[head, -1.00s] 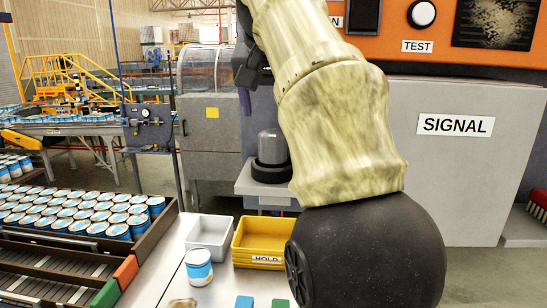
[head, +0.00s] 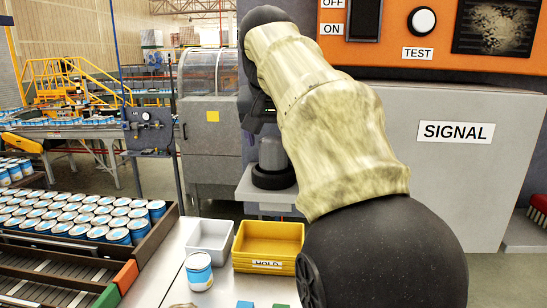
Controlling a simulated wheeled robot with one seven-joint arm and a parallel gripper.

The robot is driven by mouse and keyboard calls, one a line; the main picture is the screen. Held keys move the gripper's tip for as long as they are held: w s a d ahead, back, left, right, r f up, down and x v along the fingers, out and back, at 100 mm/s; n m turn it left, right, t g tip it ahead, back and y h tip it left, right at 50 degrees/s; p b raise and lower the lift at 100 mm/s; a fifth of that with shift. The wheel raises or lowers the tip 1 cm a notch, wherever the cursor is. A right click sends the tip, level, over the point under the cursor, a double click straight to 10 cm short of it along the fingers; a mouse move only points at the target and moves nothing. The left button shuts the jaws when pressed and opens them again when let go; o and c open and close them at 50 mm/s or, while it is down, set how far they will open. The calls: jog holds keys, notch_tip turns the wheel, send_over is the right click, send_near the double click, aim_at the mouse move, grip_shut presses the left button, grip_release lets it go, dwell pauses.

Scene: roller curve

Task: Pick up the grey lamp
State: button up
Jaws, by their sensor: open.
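The grey lamp (head: 271,154) is a grey dome on a round black base. It stands upright on a small light grey shelf (head: 252,194) in front of the signal cabinet. My arm covers part of its right side. My gripper (head: 262,118) is open, dark and partly hidden by my arm's pale sleeve. In the picture it is just above the lamp's top. A gap between them cannot be judged from this view, and the lamp does not look gripped.
A grey bin (head: 210,240) and a yellow bin marked HOLD (head: 268,241) stand on the bench below the shelf. A blue and white can (head: 199,272) is before them. Rows of cans (head: 75,220) fill the conveyor at left. The signal cabinet (head: 455,165) stands at right.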

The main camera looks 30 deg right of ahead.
jog(key=shift+p+x, duration=0.6)
jog(key=shift+x, duration=1.3)
jog(key=shift+a, duration=0.1)
jog(key=shift+w, duration=0.1)
jog(key=c, duration=1.1)
